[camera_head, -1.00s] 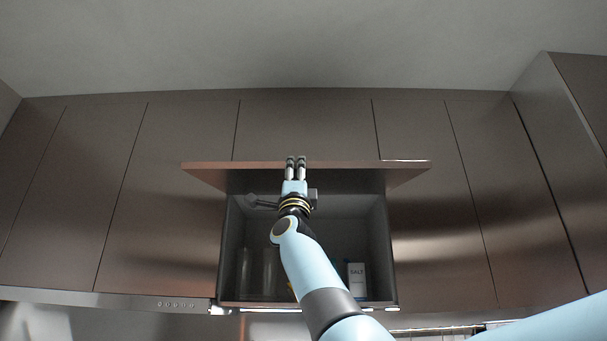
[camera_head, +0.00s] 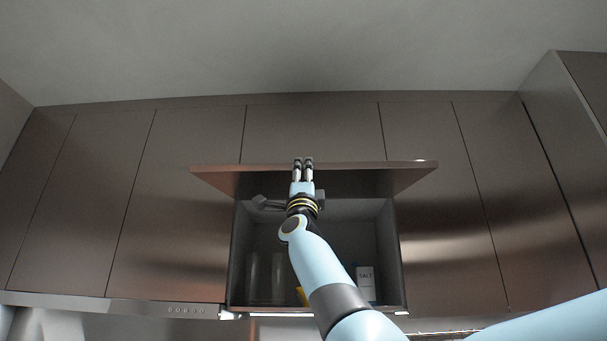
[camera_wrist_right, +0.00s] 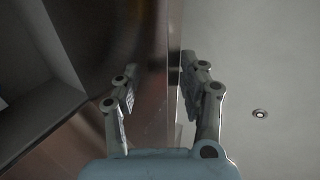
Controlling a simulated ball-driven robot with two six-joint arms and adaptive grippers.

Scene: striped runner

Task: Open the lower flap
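The lower flap (camera_head: 225,181) is a brown metallic panel, swung up and standing out from the cabinet with its compartment (camera_head: 348,236) exposed below. My right gripper (camera_head: 303,164) is at the flap's front edge, near its middle. In the right wrist view, the flap (camera_wrist_right: 149,95) shows with its edge between the spread fingertips of the right gripper (camera_wrist_right: 157,92). The fingers are apart and I see no firm grip; whether one touches the panel I cannot tell. My left gripper is out of view.
A salt box (camera_head: 366,284), clear glass containers (camera_head: 278,277) and a small yellow item, partly hidden by my arm, stand inside the compartment. Closed cabinet doors (camera_head: 172,200) flank it. A range hood strip (camera_head: 150,308) runs at lower left. The ceiling (camera_head: 300,45) is above.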

